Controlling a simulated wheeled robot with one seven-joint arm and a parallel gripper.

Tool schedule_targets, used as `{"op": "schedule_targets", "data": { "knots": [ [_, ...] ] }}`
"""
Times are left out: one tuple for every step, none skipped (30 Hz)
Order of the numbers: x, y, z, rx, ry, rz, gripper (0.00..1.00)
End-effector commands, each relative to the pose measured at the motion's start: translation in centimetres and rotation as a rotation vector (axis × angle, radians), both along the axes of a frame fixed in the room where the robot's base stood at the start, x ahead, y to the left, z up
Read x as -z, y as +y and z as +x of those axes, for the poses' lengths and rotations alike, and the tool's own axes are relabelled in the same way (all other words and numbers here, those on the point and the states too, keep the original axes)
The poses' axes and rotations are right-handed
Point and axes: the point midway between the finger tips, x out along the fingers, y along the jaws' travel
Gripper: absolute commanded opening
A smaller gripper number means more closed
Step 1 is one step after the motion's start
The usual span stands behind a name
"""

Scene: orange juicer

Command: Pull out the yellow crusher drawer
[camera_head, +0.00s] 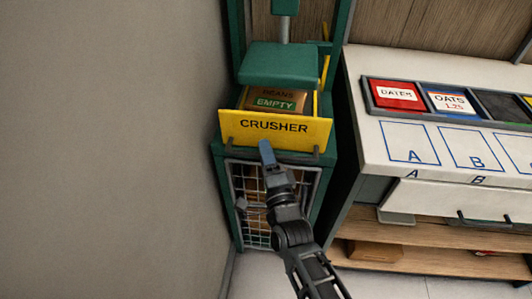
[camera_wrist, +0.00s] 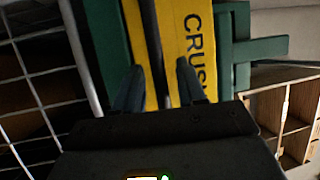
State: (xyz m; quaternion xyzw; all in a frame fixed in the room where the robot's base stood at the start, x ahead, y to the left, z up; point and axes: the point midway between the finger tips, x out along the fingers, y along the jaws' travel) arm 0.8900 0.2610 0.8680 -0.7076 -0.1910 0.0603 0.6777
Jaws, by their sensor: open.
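The yellow crusher drawer (camera_head: 240,125), lettered CRUSHER, sits in the green machine below a green press plate (camera_head: 280,65). Its top is open, showing a brown box (camera_head: 272,98) labelled BEANS EMPTY inside. A dark bar handle (camera_head: 302,153) runs along the lower front. My gripper (camera_head: 265,148) is at the drawer front's lower edge, near the handle's left part. In the wrist view, the yellow front (camera_wrist: 182,25) and dark handle bar (camera_wrist: 152,40) lie ahead. My open fingers (camera_wrist: 158,78) are on either side of the bar's line; contact cannot be told.
A wire-mesh cage door (camera_head: 248,230) is below the drawer. A grey wall (camera_head: 110,150) stands close on the left. On the right, a white counter (camera_head: 375,150) holds a tray of labelled bins (camera_head: 395,95), with a wooden shelf (camera_head: 430,262) below.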

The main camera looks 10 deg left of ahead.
Motion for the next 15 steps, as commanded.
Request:
{"op": "schedule_targets", "data": {
  "knots": [
    [0.01, 0.01, 0.02, 0.0, 0.0, 0.0, 0.4],
    [0.01, 0.0, 0.01, 0.0, 0.0, 0.0, 0.4],
    [0.01, 0.0, 0.01, 0.0, 0.0, 0.0, 0.4],
    [0.0, -0.01, 0.01, 0.0, 0.0, 0.0, 0.4],
    [-0.01, -0.01, 0.01, 0.0, 0.0, 0.0, 0.4],
    [-0.01, -0.01, 0.0, 0.0, -0.001, 0.0, 0.38],
    [-0.01, -0.01, 0.0, 0.0, -0.001, 0.0, 0.35],
    [-0.01, -0.01, 0.0, 0.0, -0.001, 0.0, 0.32],
    [-0.01, -0.01, 0.0, 0.0, -0.001, 0.0, 0.29],
    [-0.01, -0.01, 0.0, 0.0, -0.001, 0.0, 0.26],
    [-0.02, -0.01, 0.0, 0.0, -0.001, 0.0, 0.23],
    [-0.02, -0.01, 0.0, 0.0, -0.001, 0.0, 0.19],
    [-0.02, -0.01, 0.0, 0.0, -0.001, 0.0, 0.16],
    [-0.02, -0.01, 0.0, 0.0, -0.001, 0.0, 0.13],
    [-0.02, -0.01, -0.01, 0.0, -0.001, 0.0, 0.09]
  ]
}}
